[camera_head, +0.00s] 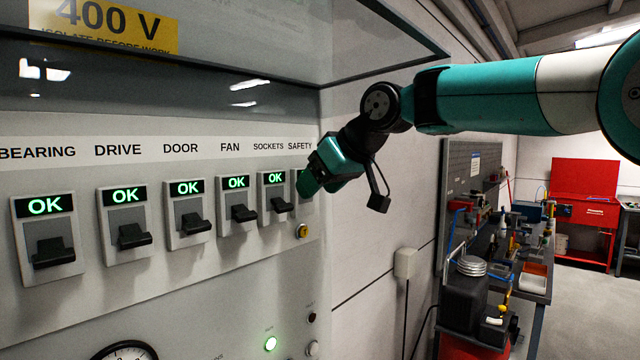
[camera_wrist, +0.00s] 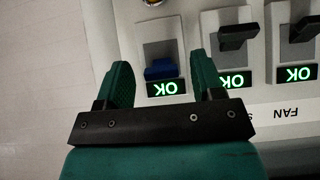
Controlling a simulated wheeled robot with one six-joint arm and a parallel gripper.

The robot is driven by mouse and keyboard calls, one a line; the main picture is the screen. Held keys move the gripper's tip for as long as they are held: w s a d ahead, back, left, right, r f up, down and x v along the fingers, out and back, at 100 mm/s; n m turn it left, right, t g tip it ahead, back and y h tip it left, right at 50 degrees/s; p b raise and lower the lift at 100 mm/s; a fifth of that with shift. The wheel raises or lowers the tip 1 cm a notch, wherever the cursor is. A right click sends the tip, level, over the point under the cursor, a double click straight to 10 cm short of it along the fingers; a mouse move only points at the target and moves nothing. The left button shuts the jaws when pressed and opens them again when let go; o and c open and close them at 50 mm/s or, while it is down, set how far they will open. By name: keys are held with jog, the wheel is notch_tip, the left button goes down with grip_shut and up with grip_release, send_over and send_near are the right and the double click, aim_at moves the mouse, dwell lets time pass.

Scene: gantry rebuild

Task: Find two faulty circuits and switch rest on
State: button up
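Switches labelled BEARING (camera_head: 53,252), DRIVE (camera_head: 132,236), DOOR (camera_head: 193,222), FAN (camera_head: 241,213) and SOCKETS (camera_head: 281,205) stand in a row on a grey panel. Each has a black lever and a green OK display. My gripper (camera_head: 311,184) is at the SAFETY switch, mostly hiding it in the head view. In the wrist view, turned upside down, my gripper (camera_wrist: 160,62) is open, with its fingers either side of the SAFETY switch's blue lever (camera_wrist: 162,70). Gaps show between lever and fingers. The blue lever sits close to its OK display (camera_wrist: 166,88), unlike the black levers.
A yellow-ringed knob (camera_head: 302,231) is below SAFETY. A raised clear cover (camera_head: 330,45) overhangs the switches. A cluttered workbench (camera_head: 535,290) stands at the right, beyond the wall.

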jog(key=s+d+r+b, duration=0.3)
jog(key=s+d+b, duration=0.3)
jog(key=s+d, duration=0.5)
jog(key=shift+r, duration=0.2)
dwell(0.4)
jog(key=s+f+g+b, duration=0.2)
jog(key=s+f, duration=0.6)
jog(key=f, duration=0.4)
jog(key=s+f+m+g+h+b, duration=0.1)
jog(key=s+f+g+b, duration=0.1)
jog(key=s+f, duration=0.6)
jog(key=s+f+m+g+h+b, duration=0.1)
jog(key=s+f+g+b, duration=0.1)
jog(key=s+f, duration=0.6)
notch_tip(320, 180, down, 8)
jog(key=shift+s+a+r+g+b, duration=0.2)
jog(key=shift+g+b, duration=0.1)
jog(key=shift+b, duration=0.1)
jog(key=shift+a, duration=0.1)
